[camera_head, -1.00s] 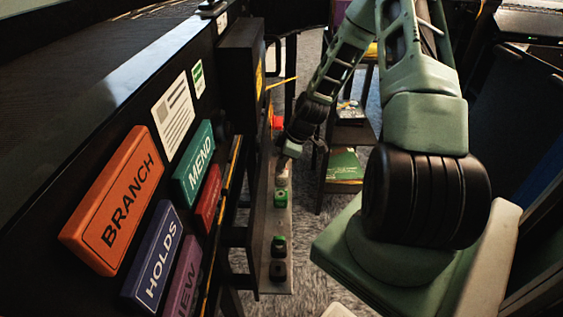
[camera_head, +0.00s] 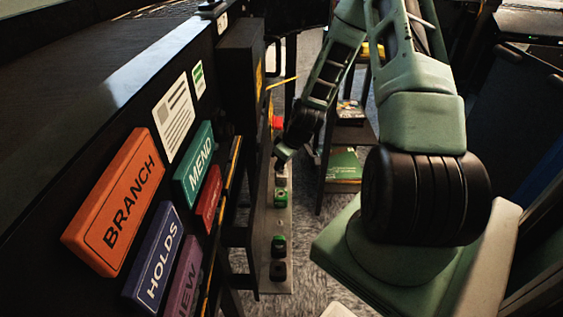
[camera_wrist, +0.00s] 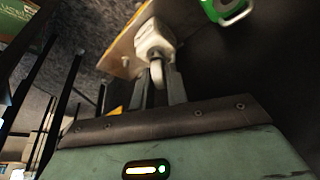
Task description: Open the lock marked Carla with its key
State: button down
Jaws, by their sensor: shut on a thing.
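My gripper (camera_wrist: 158,88) is shut on a small pale, rounded piece (camera_wrist: 157,73), which looks like the head of a key. It meets the near face of a white padlock-like block (camera_wrist: 154,40); whether a shaft is inside the block cannot be seen. In the head view my gripper (camera_head: 280,164) is at a pale block (camera_head: 281,180) on the narrow board, its fingers too small to make out. A green lock (camera_wrist: 224,8) with a metal shackle is at the top right of the wrist view. No name Carla is readable in either view.
The narrow board (camera_head: 267,222) also carries a green block (camera_head: 280,197), a green-and-dark one (camera_head: 279,243) and a dark one (camera_head: 278,270). A red thing (camera_head: 277,122) is farther back. The black sorter panel with its BRANCH sign (camera_head: 117,202) stands close on the left. A shelf (camera_head: 345,186) stands right.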

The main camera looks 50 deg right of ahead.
jog(key=shift+r+p, duration=2.05)
jog(key=shift+r, duration=0.5)
jog(key=shift+f, duration=0.1)
